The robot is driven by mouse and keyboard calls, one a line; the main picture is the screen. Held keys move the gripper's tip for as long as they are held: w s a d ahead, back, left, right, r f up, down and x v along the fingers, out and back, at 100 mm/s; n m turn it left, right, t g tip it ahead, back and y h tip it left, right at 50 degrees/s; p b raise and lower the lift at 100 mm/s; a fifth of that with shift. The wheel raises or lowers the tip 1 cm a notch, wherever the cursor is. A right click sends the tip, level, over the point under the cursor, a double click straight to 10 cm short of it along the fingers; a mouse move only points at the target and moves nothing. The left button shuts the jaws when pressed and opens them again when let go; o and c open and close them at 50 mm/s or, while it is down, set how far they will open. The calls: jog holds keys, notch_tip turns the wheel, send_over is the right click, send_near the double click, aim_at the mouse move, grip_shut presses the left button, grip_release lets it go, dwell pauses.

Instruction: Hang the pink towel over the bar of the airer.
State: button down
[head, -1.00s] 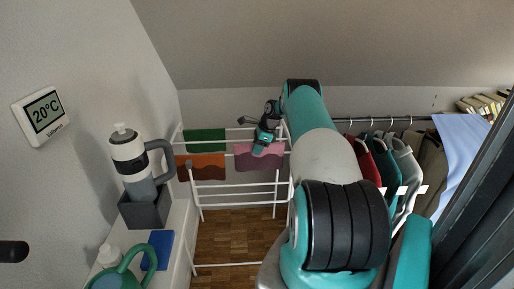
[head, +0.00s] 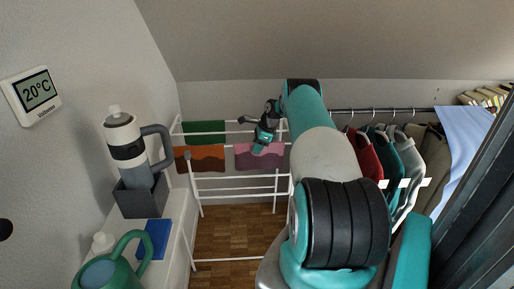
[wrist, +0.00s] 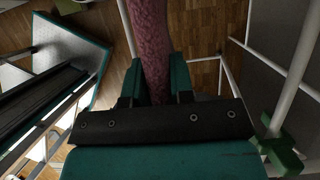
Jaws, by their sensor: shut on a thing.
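The pink towel (head: 259,158) hangs at the front bar of the white airer (head: 236,182), right of a brown-orange towel. My gripper (head: 263,146) is at the towel's top edge and shut on it. In the wrist view the towel (wrist: 152,45) runs up the picture from between the two teal fingers (wrist: 157,82). I cannot tell whether the towel lies over the bar or only in front of it, as my gripper covers its top.
A brown-orange towel (head: 201,158) and a green towel (head: 205,131) hang on the airer. At left, a white ledge holds a bottle (head: 127,148) in a grey box, a blue item (head: 155,239) and a green watering can (head: 108,272). Clothes (head: 402,165) hang at right.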

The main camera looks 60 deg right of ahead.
jog(key=c, duration=0.9)
grip_release()
jog(key=p+v, duration=0.3)
jog(key=v, duration=1.4)
jog(key=shift+r, duration=0.2)
jog(key=shift+s+d, duration=0.1)
